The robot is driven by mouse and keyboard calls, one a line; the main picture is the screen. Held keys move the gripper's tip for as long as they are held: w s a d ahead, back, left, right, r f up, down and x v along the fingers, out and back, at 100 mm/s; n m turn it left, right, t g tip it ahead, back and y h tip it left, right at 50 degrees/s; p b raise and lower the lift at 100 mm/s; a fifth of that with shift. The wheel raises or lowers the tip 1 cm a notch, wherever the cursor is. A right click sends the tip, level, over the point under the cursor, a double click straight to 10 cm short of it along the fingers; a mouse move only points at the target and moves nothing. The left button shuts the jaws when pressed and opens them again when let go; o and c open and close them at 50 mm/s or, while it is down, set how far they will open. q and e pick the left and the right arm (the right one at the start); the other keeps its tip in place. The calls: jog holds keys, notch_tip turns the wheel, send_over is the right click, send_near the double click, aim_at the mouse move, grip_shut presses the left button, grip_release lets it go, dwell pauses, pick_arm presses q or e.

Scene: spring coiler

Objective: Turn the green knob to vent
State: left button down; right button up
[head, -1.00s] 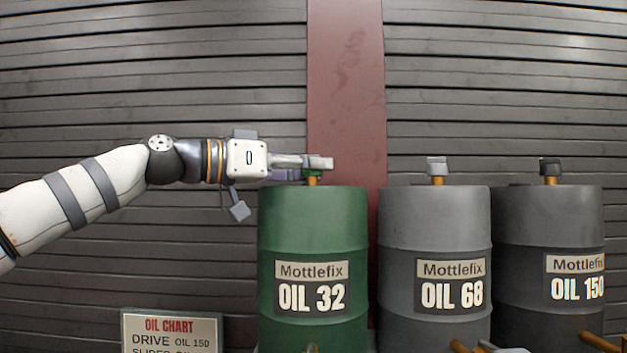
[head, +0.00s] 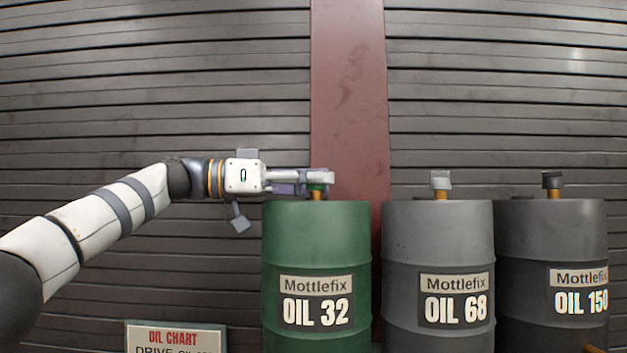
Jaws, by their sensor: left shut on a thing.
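The green knob (head: 317,188) sits on a short brass stem on top of the green drum (head: 315,240) marked OIL 32. Only a small green part of the knob shows; the fingers hide the rest. My left gripper (head: 318,182) comes in level from the left and is shut on the green knob. No vent marking is readable on the knob, so I cannot tell its setting. My right gripper is not in view.
A grey drum (head: 437,245) marked OIL 68 with a grey knob (head: 440,181) and a dark drum (head: 550,240) with a black knob (head: 552,180) stand to the right. An oil chart sign (head: 175,338) is at lower left. Space above the drums is clear.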

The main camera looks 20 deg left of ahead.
pick_arm(q)
jog(key=shift+d+f, duration=0.15)
jog(key=c, duration=1.3)
grip_release()
jog(key=v, duration=1.2)
jog(key=shift+s, duration=0.1)
